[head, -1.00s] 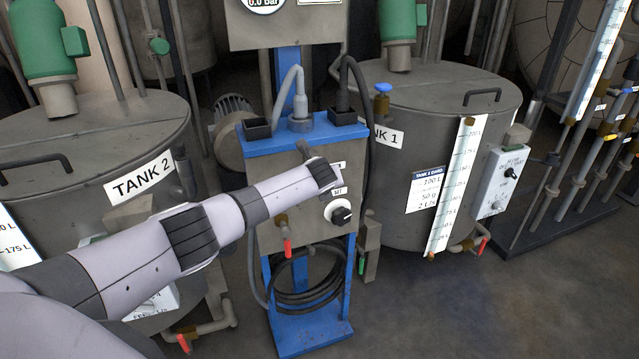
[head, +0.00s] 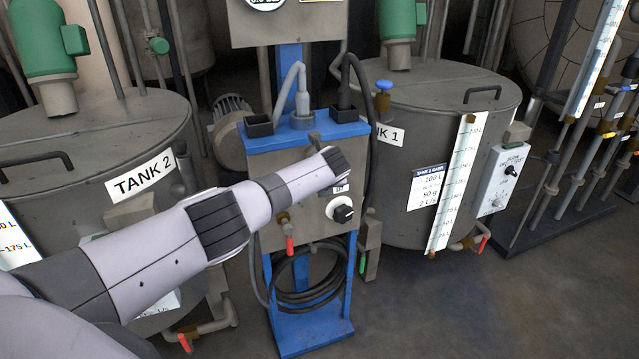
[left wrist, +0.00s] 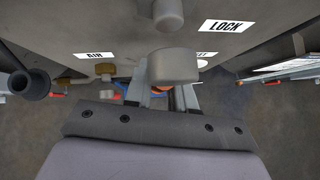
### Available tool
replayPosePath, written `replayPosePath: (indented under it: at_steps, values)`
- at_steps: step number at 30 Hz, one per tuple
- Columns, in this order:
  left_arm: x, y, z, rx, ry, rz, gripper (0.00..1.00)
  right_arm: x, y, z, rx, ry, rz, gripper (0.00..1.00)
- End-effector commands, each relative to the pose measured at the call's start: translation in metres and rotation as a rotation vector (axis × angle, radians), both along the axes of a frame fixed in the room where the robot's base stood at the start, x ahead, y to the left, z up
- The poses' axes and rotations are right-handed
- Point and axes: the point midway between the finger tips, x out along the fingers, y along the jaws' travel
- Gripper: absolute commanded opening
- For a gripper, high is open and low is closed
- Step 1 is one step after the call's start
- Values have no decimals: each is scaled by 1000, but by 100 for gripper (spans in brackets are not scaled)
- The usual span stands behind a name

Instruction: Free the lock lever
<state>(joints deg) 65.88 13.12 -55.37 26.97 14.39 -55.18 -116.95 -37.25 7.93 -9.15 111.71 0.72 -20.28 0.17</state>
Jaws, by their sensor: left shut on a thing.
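The lock lever (head: 314,138) is a small grey piece on the front of the blue-topped control stand; in the head view its top shows just above my left wrist. In the left wrist view its pale rounded end (left wrist: 172,66) sits at the jaws, under the white LOCK label (left wrist: 226,26). My left gripper (left wrist: 163,95) is shut on the lever; its fingertips are partly hidden behind that end. In the head view my wrist hides the fingers. My right gripper is in neither view.
The control stand (head: 262,142) carries a black knob (head: 342,211) right of my wrist and a red-handled valve (head: 289,245) below. Cables run from its top. Tank 2 (head: 70,135) stands left, Tank 1 (head: 440,110) right. Floor at the lower right is clear.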

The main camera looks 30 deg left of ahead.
Motion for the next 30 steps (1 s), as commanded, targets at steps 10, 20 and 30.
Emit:
replayPosePath:
  at_steps: [10, 20, 30]
  values:
    - [-1, 1, -1, 0, 1, 2, 44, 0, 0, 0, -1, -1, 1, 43]
    - [-4, -3, 7, -2, 0, 0, 44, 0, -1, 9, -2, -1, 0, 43]
    - [-20, -16, 27, -1, 0, 1, 44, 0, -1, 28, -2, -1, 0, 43]
